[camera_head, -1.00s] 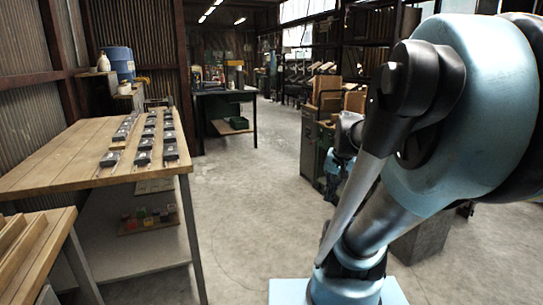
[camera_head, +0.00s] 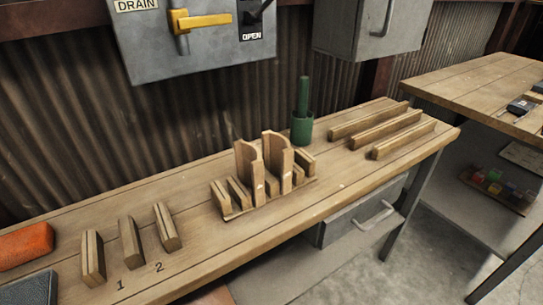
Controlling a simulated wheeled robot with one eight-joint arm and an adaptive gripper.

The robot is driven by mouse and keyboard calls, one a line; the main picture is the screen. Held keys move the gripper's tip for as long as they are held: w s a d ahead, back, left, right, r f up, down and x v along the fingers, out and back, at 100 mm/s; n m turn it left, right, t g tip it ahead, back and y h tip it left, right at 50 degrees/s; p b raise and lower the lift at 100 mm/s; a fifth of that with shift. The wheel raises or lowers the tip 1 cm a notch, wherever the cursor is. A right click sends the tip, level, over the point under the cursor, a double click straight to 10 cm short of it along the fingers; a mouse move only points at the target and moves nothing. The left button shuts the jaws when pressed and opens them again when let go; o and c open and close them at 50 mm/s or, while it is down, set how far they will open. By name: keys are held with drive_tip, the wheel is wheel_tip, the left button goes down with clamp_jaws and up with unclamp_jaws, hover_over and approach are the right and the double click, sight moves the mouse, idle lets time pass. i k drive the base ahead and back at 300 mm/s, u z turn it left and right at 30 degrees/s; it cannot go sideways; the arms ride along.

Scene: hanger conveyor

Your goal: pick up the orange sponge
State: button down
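The orange sponge (camera_head: 25,245) lies on the wooden workbench (camera_head: 215,215) at the far left of the head view, partly cut off by the left picture edge. It looks like a rounded block lying flat. A dark grey block (camera_head: 30,289) lies just in front of it, cut off by the picture's corner. My gripper is not in view, so its distance from the sponge cannot be told.
Upright wooden blocks (camera_head: 130,243) stand right of the sponge, near marks 1 and 2. A wooden rack (camera_head: 265,190), a green cup (camera_head: 302,128) and wooden rails (camera_head: 375,130) stand farther right. Wall boxes (camera_head: 195,35) hang behind. A second table (camera_head: 480,85) is at right.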

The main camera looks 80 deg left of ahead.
sight(19, 247)
drive_tip(key=u, duration=4.7)
